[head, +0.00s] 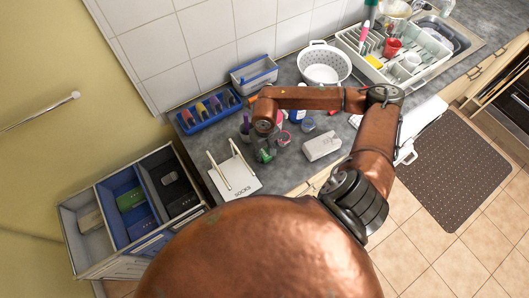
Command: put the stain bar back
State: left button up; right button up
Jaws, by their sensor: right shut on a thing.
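My right arm reaches across the counter, and its dark gripper (264,148) points down at the counter's left part. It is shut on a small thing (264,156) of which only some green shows. The fingers hide most of it, so I cannot tell for sure that it is the stain bar. A blue tray (181,122) with slots holds several coloured pieces at the back left, behind the gripper. My left gripper is out of view.
A white rack marked SOCKS (238,184) stands near the front edge. A pale box (321,146), bottles and small cups are close to the gripper. A white colander (324,64) and dish rack (432,62) stand behind. A bin unit (85,267) stands left of the counter.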

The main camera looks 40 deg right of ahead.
aim_at(265, 152)
jog(key=shift+f, duration=0.2)
jog(key=o, duration=1.1)
jog(key=shift+r, duration=0.1)
jog(key=shift+r, duration=0.3)
notch_tip(265, 152, up, 12)
jog(key=b, duration=0.1)
jog(key=shift+f+b, duration=0.15)
jog(key=shift+b, duration=0.15)
